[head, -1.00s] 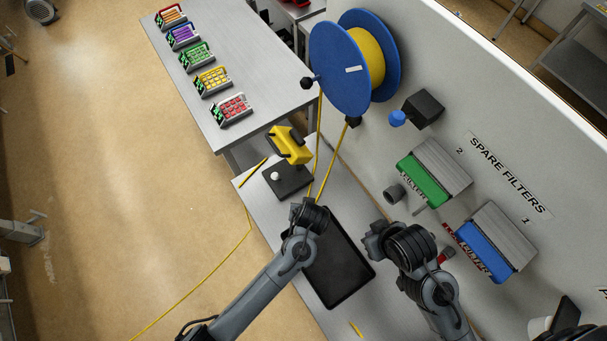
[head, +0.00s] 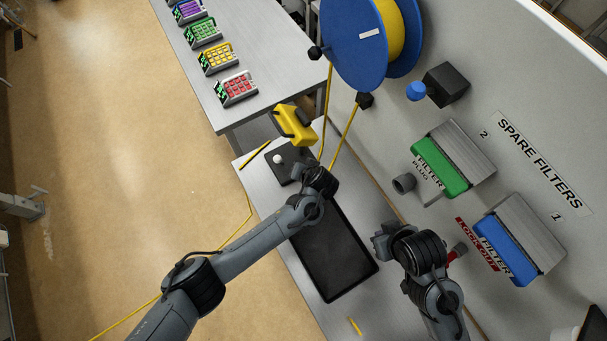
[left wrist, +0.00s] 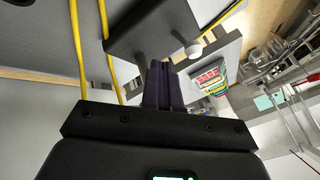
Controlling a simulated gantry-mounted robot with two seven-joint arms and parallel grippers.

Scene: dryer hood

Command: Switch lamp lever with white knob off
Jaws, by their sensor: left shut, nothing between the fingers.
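The white knob (head: 278,159) sits on a black box (head: 286,176) on the grey bench, below the yellow connector. In the left wrist view the white knob (left wrist: 193,50) shows just beyond and to the right of my fingertips, with the dark underside of the box (left wrist: 150,28) around it. My left gripper (left wrist: 163,72) is shut and empty, apart from the knob. In the head view my left gripper (head: 325,172) is just right of the box, its fingers hard to make out. My right gripper (head: 384,240) is over the bench's right side; its fingers cannot be made out.
A yellow connector (head: 296,124) stands behind the box. Yellow cables (head: 345,135) run down from the blue reel (head: 358,45). A black tray (head: 335,255) lies on the bench. Green (head: 440,167) and blue (head: 506,251) filters are on the right wall panel.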

